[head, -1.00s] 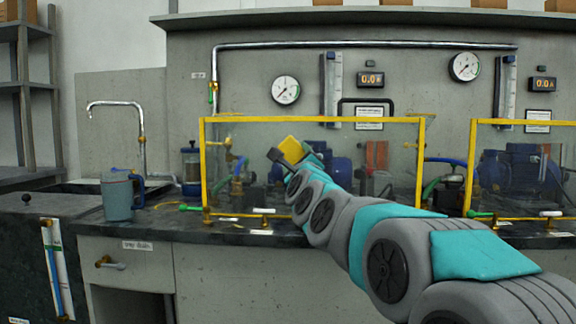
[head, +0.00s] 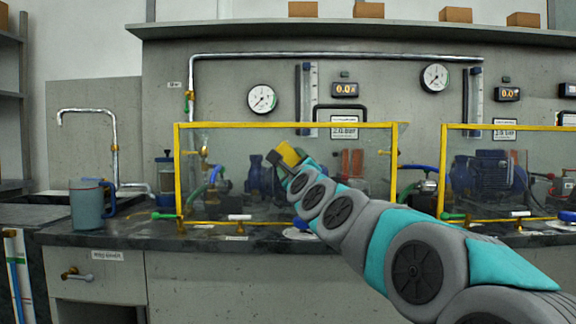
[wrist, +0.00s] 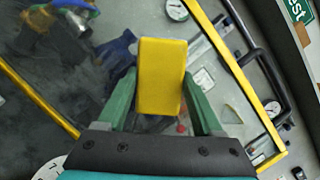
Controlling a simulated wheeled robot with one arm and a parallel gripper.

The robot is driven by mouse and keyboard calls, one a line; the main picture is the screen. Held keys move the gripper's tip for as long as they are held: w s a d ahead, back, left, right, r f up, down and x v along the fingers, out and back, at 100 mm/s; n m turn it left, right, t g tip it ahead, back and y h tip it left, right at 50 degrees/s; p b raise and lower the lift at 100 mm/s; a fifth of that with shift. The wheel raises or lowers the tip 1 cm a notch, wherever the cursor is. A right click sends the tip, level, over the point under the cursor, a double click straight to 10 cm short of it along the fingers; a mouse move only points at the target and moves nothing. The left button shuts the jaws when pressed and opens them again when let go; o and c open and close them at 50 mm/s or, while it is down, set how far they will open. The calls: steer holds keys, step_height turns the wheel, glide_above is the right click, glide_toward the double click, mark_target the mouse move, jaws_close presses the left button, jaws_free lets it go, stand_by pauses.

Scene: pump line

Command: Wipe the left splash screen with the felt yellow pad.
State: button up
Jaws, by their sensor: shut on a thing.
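The left splash screen (head: 222,140) is a clear panel in a yellow frame, upright on the counter in the head view. Its yellow frame (wrist: 240,75) crosses the wrist view diagonally. My gripper (head: 284,160) is shut on the yellow pad (head: 291,154), in front of the upper middle of the screen. In the wrist view the pad (wrist: 162,75) is a yellow block between the two green fingers. I cannot tell whether the pad touches the panel. My arm hides the screen's lower right part.
A second yellow-framed screen (head: 500,128) stands to the right. Pumps and pipes show behind both panels. A grey-blue jug (head: 87,207) stands on the counter at left, near a tap (head: 115,150). Small valves line the counter's front. Gauges and displays hang on the wall behind.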

mark_target(258, 159)
steer(key=shift+w+a+p, duration=0.15)
steer(key=shift+a+p, duration=1.85)
steer(key=shift+a, duration=1.75)
steer(key=s, duration=0.6)
steer(key=shift+a, duration=0.1)
steer(key=s, duration=0.3)
